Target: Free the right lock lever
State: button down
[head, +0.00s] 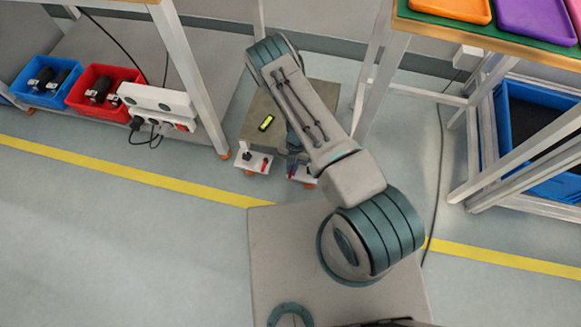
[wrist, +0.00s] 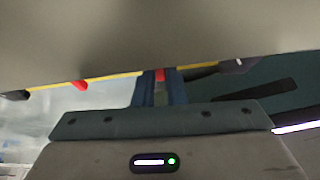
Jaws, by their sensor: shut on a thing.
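A low cart or stand (head: 291,105) stands beyond my base, with a light bracket at each near corner. The left bracket (head: 252,162) carries a red lever (head: 265,164), which also seems to show at the left of the wrist view (wrist: 79,85). The right bracket (head: 303,174) has a red lever (head: 292,172) partly hidden by my gripper. My gripper (wrist: 160,88) points at the right bracket, and its two blue fingers are shut on the red right lever (wrist: 160,75). The lever's exact angle is hidden. My arm covers part of the stand's top.
A small yellow-and-black device (head: 265,123) lies on the stand. Shelf legs stand close at left and a table frame (head: 378,85) at right. Blue (head: 44,82) and red (head: 103,88) bins are at the left. The floor at lower left is clear.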

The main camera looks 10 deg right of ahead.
jog(key=shift+d+n+h, duration=0.1)
jog(key=shift+n+h, duration=0.2)
jog(key=shift+n, duration=0.3)
jog(key=c, duration=1.5)
grip_release()
jog(key=shift+r, duration=0.1)
jog(key=p+v, duration=0.4)
jog(key=v, duration=0.9)
jog(key=shift+w+d+r, duration=0.15)
jog(key=shift+w+r, duration=0.05)
jog(key=shift+r, duration=0.1)
